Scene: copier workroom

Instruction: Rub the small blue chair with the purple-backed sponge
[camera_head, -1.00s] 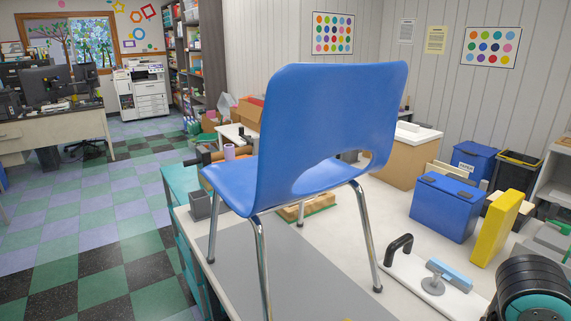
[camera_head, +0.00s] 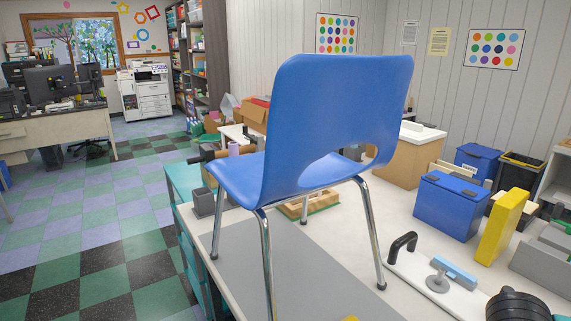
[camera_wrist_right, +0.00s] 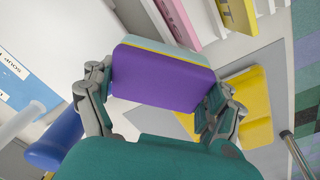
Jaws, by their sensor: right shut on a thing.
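The small blue chair (camera_head: 335,120) stands upright on the worktable, its back towards me and its metal legs on the grey mat and the white top. The purple-backed sponge (camera_wrist_right: 163,78) is between the fingers of my right gripper (camera_wrist_right: 158,92) in the right wrist view, purple face towards the camera and a pale blue-green edge beyond it. My right gripper is shut on it. The sponge does not show in the head view, so its distance from the chair cannot be told. My left gripper is not in view.
The worktable (camera_head: 440,205) also carries a board with a black handle (camera_head: 402,245) and blue clamp, a blue box (camera_head: 447,205), a yellow block (camera_head: 503,227) and a wooden tray (camera_head: 308,204). A yellow piece (camera_wrist_right: 246,105) lies near the sponge in the wrist view.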

